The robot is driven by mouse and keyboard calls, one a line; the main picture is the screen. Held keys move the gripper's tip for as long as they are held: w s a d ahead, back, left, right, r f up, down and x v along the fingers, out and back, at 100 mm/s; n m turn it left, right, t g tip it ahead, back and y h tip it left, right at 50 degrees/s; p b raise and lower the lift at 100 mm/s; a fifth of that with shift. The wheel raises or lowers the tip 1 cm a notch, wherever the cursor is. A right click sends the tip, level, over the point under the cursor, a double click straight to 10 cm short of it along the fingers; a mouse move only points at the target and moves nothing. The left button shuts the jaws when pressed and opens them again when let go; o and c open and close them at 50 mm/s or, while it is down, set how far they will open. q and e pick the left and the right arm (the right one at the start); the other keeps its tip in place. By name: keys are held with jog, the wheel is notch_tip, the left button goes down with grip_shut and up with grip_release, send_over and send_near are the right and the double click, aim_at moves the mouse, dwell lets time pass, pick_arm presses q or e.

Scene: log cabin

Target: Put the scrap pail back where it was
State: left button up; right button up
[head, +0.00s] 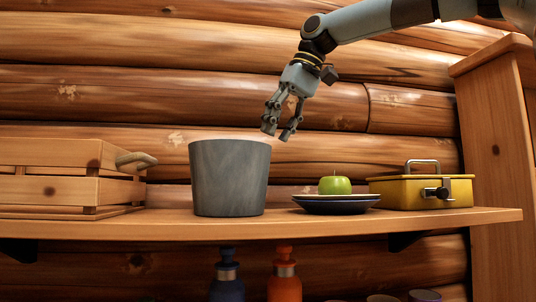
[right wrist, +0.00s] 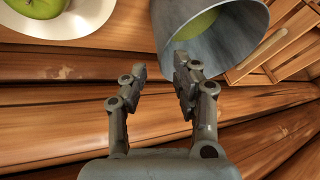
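The scrap pail (head: 229,180) is a grey bucket standing upright on the wooden shelf. My right gripper (head: 281,132) is open and empty, fingers pointing down, just above and beside the right edge of the pail's rim. In the right wrist view the pail (right wrist: 232,45) is at the top, and something green (right wrist: 198,22) shows inside it. There my right gripper (right wrist: 160,66) has its fingers apart, one overlapping the pail's rim in the picture; I cannot tell whether it touches. My left gripper is not in view.
The shelf (head: 400,222) also holds a wooden crate (head: 62,190) at left, a dark plate (head: 312,205) with a green apple (head: 335,185), and a yellow box (head: 415,192) at right. An orange bottle (head: 286,285) and a blue bottle (head: 227,288) stand below.

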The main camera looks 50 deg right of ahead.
jog(key=v, duration=0.2)
jog(key=shift+s+d+r, duration=0.1)
jog(key=shift+r, duration=0.25)
jog(key=shift+f, duration=0.1)
dwell(0.3)
